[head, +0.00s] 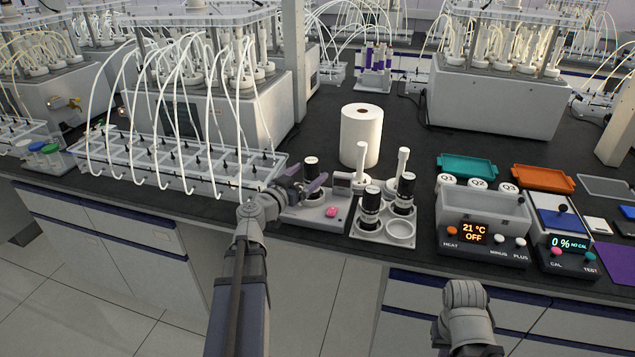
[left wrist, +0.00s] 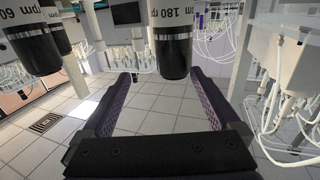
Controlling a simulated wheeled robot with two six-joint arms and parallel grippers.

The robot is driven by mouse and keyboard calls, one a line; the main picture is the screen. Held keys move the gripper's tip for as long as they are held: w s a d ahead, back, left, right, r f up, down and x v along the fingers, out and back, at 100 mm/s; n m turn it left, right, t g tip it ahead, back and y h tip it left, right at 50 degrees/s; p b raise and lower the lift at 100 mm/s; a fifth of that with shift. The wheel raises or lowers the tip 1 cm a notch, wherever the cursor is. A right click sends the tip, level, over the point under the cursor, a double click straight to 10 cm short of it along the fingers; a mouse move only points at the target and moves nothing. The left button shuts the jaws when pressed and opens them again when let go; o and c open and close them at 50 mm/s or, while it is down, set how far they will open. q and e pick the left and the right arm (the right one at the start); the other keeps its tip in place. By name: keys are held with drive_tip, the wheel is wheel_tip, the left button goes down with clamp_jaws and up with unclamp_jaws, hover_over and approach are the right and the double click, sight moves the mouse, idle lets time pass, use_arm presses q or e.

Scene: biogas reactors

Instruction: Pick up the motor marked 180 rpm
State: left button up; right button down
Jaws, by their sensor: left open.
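The motor marked 180 rpm (left wrist: 172,45) is a black cylinder with a white label band, legible in the left wrist view. It hangs from the top of that tilted view, between my open left fingers. In the head view a dark motor (head: 311,168) stands upright on a grey device with a pink button (head: 325,207). My left gripper (head: 304,184), with purple-grey fingers, is open around or right beside it; contact cannot be told. A motor whose label reads 60 rpm (left wrist: 35,45) shows at the left of the wrist view. Only part of my right arm shows; its jaws do not.
A grey tray (head: 368,236) holds two more black motors (head: 371,207) and an empty round socket, right of the device. A white paper roll (head: 361,137) stands behind. A tubing rack (head: 180,160) lies close on the left. Heater and calibration units (head: 483,230) stand on the right.

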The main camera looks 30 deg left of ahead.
use_arm(q)
drive_tip(key=shift+a, duration=0.45)
drive_tip(key=shift+w+a+r+y, duration=0.1)
drive_tip(key=shift+w+a+y, duration=0.1)
drive_tip(key=shift+w+y, duration=0.1)
drive_tip(key=shift+w, duration=0.1)
drive_tip(key=w, duration=0.7)
drive_tip(key=shift+w, duration=0.3)
drive_tip(key=shift+a, duration=0.1)
drive_tip(key=shift+c, duration=0.2)
clamp_jaws()
